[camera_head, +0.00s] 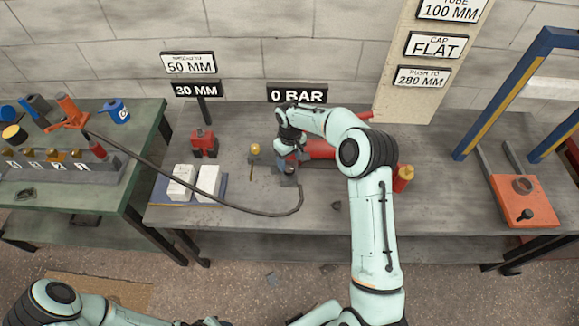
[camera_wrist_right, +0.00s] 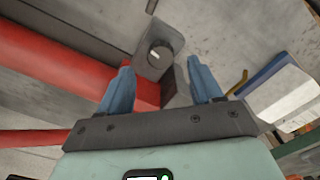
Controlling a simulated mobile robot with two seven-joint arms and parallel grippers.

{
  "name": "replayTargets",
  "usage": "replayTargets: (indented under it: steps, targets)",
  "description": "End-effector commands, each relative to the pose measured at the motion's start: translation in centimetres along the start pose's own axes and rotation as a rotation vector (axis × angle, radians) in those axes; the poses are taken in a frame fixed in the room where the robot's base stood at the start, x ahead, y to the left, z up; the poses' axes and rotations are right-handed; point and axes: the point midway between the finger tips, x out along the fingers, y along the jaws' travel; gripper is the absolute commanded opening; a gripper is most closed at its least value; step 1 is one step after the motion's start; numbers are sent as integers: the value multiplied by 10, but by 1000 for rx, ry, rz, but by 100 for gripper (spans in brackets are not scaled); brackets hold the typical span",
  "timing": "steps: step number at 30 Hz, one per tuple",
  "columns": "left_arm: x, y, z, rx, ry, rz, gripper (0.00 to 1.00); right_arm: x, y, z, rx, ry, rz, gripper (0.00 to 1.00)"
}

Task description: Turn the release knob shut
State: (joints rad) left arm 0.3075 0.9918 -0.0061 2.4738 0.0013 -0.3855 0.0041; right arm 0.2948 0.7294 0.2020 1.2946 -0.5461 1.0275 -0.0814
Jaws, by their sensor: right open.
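The release knob (camera_wrist_right: 159,50) is a dark round knob with a pale mark, on the end of a grey block (camera_wrist_right: 152,66) beside a red cylinder body (camera_wrist_right: 50,75). In the right wrist view it lies ahead of my right gripper (camera_wrist_right: 162,82), whose blue fingers are apart with nothing between them. The knob is just beyond the fingertips and appears untouched. In the head view my right gripper (camera_head: 287,166) points down over the pump's left end and hides the knob. The red pump body (camera_head: 321,149) shows to its right. My left arm shows at the bottom left, its gripper out of view.
A "0 BAR" sign (camera_head: 297,93) stands behind the pump. A black hose (camera_head: 240,211) loops across the bench front. White blocks (camera_head: 209,179), a red fixture (camera_head: 204,143) and a yellow-topped post (camera_head: 255,149) stand left. A red-yellow piece (camera_head: 403,178) stands right.

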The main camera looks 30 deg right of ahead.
Motion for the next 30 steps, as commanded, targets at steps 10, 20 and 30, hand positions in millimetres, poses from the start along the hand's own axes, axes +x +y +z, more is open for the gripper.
replayTargets:
  steps: [10, 20, 30]
  targets:
    - [-1, 1, -1, 1, 2, 1, 43, 45, 0, -1, 0, 0, 0, 65]
    - [-1, 1, -1, 1, 2, 1, 43, 48, 0, -1, -1, 2, 0, 65]
    - [-1, 1, -1, 1, 2, 0, 43, 48, 0, -1, 1, 1, 0, 9]
